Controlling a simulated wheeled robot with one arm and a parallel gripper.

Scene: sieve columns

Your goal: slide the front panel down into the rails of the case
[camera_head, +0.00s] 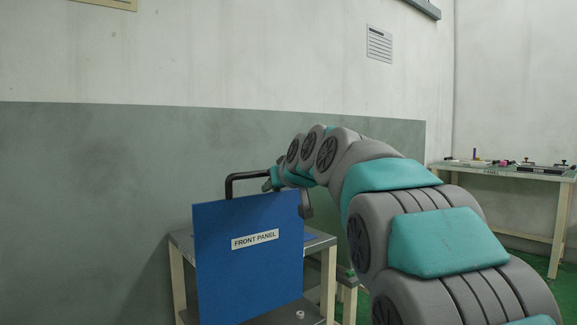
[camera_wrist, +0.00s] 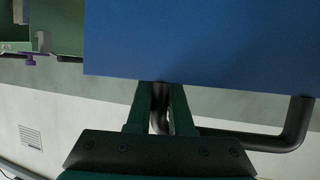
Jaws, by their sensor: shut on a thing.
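The front panel (camera_head: 247,262) is a flat blue plate with a white "FRONT PANEL" label, held upright in the head view. It also fills the top of the wrist view (camera_wrist: 205,45). A black bar handle (camera_head: 232,184) rises from its top edge. My gripper (camera_head: 277,180) is shut on this handle near its right end; in the wrist view the two fingers (camera_wrist: 158,108) stand on either side of a handle post. I cannot make out the case or its rails; the panel and my arm cover much of that area. The panel's lower edge contact is unclear.
A stand with a grey top (camera_head: 320,243) and pale legs is behind the panel. A small pale knob (camera_head: 300,314) shows near the panel's lower right corner. A bench (camera_head: 520,172) with small items stands far right. The wall left of the panel is bare.

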